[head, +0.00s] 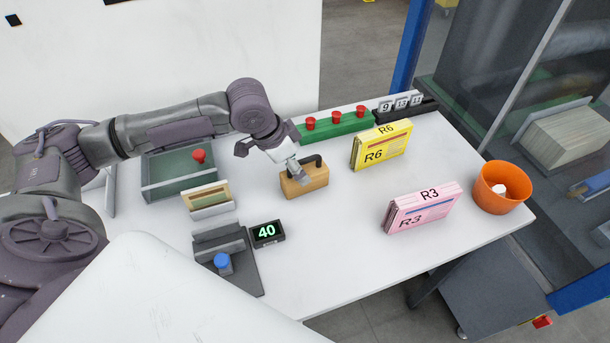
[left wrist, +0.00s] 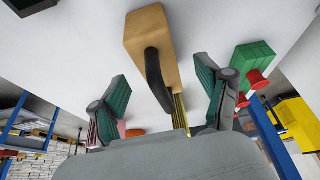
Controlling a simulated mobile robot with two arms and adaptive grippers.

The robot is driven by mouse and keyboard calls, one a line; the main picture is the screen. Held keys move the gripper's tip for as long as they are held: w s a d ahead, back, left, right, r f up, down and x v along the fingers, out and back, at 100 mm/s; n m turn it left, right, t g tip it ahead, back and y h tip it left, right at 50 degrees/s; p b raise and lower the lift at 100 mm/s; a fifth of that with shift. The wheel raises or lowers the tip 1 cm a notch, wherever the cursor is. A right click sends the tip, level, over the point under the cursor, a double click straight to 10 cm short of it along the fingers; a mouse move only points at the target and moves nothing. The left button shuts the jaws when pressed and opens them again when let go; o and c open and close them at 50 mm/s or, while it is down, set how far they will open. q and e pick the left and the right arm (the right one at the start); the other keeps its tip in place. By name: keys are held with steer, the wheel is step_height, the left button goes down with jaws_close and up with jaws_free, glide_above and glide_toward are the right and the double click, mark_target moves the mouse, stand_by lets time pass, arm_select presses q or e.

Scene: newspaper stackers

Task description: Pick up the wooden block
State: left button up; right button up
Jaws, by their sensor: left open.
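The wooden block (head: 307,184) is light tan with a black curved handle on top, and it stands on the white table near the middle. In the left wrist view the wooden block (left wrist: 148,32) hangs upside down in the picture, with its handle between my finger pads. My left gripper (head: 298,168) is just above the block at its left side, by the handle. In the left wrist view my left gripper (left wrist: 161,80) has its two green-padded fingers spread, one on each side of the handle, with gaps to both. My right gripper is not in view.
A yellow R6 packet (head: 382,147) stands to the right, a pink R3 packet (head: 422,208) in front of it. An orange bowl (head: 503,187) is at the right corner. A green button box (head: 334,127) is behind; a 40 display (head: 267,233) and grey fixture are front left.

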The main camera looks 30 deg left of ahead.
mark_target(314, 166)
arm_select(q)
steer(key=shift+p+x, duration=0.4)
steer(key=shift+x, duration=1.8)
steer(key=shift+w+d+f, duration=0.2)
steer(key=shift+d, duration=0.05)
steer(key=shift+c, duration=0.5)
steer(key=shift+r, duration=0.1)
jaws_close()
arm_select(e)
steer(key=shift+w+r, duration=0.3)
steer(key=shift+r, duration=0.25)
